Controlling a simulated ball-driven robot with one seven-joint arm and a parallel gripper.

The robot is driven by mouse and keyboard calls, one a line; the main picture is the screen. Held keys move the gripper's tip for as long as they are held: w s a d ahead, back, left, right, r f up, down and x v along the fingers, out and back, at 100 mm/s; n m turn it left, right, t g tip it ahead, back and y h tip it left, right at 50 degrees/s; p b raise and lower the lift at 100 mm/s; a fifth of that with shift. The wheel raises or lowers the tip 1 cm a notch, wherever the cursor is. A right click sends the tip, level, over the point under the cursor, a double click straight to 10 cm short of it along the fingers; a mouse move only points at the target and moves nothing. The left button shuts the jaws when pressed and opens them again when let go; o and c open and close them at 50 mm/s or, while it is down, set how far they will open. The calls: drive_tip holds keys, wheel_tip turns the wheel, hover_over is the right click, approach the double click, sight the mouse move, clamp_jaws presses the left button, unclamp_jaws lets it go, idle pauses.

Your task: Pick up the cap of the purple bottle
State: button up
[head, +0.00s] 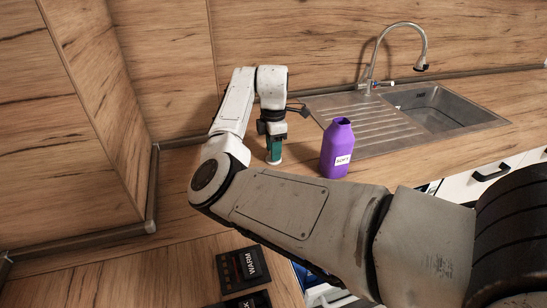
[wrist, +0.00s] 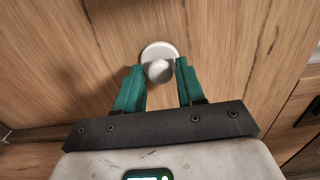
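The purple bottle (head: 336,150) stands upright on the wooden counter, its top an open dark mouth and a white label low on its side. A small white cap with a round knob (wrist: 159,69) lies on the counter in the wrist view, its wider rim behind the knob. My gripper (head: 274,158) points down at the counter to the left of the bottle. In the wrist view its green fingers (wrist: 160,74) are apart, one on each side of the knob. A narrow gap shows at the right finger; the left finger is very close to the knob.
A steel sink with drainer (head: 358,125) and a tall faucet (head: 371,62) lie behind and right of the bottle. A dark box marked WARM (head: 243,268) lies at the front. The wooden splashback (head: 300,40) closes off the back; counter left of my gripper is clear.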

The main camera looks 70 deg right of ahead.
clamp_jaws()
drive_tip(key=shift+r, duration=0.1)
